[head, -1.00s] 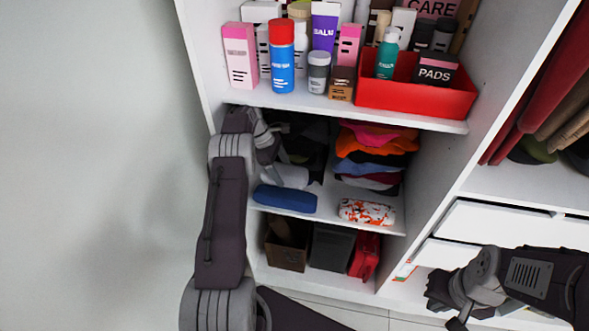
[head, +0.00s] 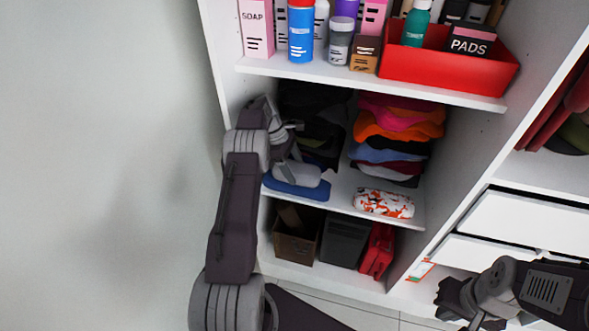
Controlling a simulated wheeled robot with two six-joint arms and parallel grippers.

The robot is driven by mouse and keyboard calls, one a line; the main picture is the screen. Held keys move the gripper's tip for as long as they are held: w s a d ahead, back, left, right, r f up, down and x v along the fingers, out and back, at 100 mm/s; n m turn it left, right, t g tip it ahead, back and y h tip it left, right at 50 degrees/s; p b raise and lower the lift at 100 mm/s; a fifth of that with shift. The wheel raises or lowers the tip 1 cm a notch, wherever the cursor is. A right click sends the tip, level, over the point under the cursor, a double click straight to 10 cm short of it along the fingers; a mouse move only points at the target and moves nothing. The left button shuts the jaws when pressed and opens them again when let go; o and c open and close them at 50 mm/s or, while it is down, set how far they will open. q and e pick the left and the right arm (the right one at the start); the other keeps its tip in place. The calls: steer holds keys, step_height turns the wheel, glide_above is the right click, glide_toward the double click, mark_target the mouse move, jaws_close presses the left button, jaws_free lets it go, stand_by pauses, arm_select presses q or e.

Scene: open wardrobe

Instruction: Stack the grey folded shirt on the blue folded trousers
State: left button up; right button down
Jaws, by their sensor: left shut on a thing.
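The grey folded shirt (head: 299,176) is at the left of the middle shelf. My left gripper (head: 287,158) reaches in from the left and is shut on the shirt at its back end; the fingertips are partly hidden. The blue folded trousers (head: 297,190) lie flat on the shelf near its front edge. The shirt is over the trousers and covers much of their top; I cannot tell whether it rests on them or is slightly above. My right gripper (head: 478,323) is low at the right, away from both, its fingers partly cut off by the frame.
Behind the shirt is a dark clothing pile (head: 320,140); to its right is a coloured clothing stack (head: 390,150). An orange-and-white patterned roll (head: 384,204) lies right of the trousers. The upper shelf (head: 330,83), with bottles and a red tray (head: 440,77), hangs above.

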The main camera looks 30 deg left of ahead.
arm_select(q)
steer(key=shift+f, duration=0.3)
stand_by(0.5)
steer(key=o, duration=1.1)
steer(key=shift+c, duration=0.2)
steer(key=shift+c, duration=0.5)
